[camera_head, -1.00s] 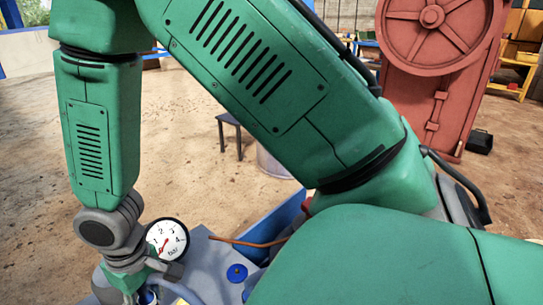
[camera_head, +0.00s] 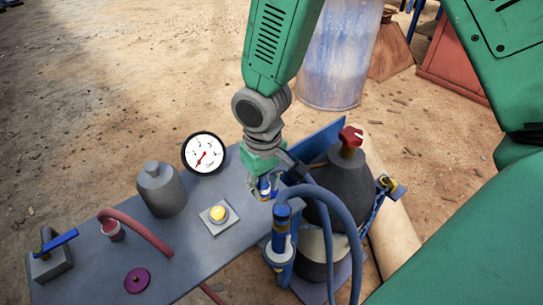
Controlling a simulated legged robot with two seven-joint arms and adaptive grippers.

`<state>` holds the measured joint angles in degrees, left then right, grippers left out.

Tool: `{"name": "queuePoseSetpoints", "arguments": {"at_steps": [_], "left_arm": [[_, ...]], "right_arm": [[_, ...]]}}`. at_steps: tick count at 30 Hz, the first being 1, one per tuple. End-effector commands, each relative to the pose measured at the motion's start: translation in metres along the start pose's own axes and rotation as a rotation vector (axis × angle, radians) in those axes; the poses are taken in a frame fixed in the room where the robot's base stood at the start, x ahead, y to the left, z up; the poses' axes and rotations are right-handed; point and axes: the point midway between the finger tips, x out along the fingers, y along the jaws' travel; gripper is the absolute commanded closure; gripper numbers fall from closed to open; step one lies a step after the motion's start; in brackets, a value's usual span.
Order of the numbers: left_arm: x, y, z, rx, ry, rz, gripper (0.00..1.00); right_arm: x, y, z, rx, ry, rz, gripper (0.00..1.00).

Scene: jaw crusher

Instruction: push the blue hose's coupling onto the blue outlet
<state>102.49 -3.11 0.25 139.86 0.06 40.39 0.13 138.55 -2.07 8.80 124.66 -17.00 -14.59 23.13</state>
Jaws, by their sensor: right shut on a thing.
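My right gripper (camera_head: 265,184) points down over the grey bench, at the foot of the green arm. It is shut on a small blue piece with a pale band, which looks like the blue hose's coupling (camera_head: 265,188). The blue hose (camera_head: 340,225) arches to the right of it and drops at the front. Another blue cylinder with a pale band (camera_head: 281,232) stands upright just in front of the gripper, at the bench's right edge. My left gripper is out of view.
A pressure gauge (camera_head: 203,153) stands left of the gripper. A grey canister (camera_head: 161,189), yellow button (camera_head: 218,214), red hose (camera_head: 140,231), purple disc (camera_head: 137,280) and blue-handled valve (camera_head: 54,246) are on the bench (camera_head: 195,265). A dark vessel with a red knob (camera_head: 350,138) stands close at right.

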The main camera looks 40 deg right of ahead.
Motion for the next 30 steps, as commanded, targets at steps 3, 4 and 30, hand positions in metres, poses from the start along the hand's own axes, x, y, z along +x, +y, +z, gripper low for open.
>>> {"name": "queuePoseSetpoints", "arguments": {"at_steps": [3, 4, 30], "left_arm": [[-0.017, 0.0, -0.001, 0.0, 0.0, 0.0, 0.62], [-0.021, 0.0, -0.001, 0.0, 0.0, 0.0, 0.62], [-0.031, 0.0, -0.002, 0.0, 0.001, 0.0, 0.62]], "right_arm": [[-0.011, 0.008, -0.012, -0.118, -0.005, -0.016, 1.0], [-0.014, 0.012, -0.015, -0.161, -0.007, -0.018, 1.0], [-0.011, 0.042, -0.042, -0.448, 0.001, 0.001, 1.0]]}}
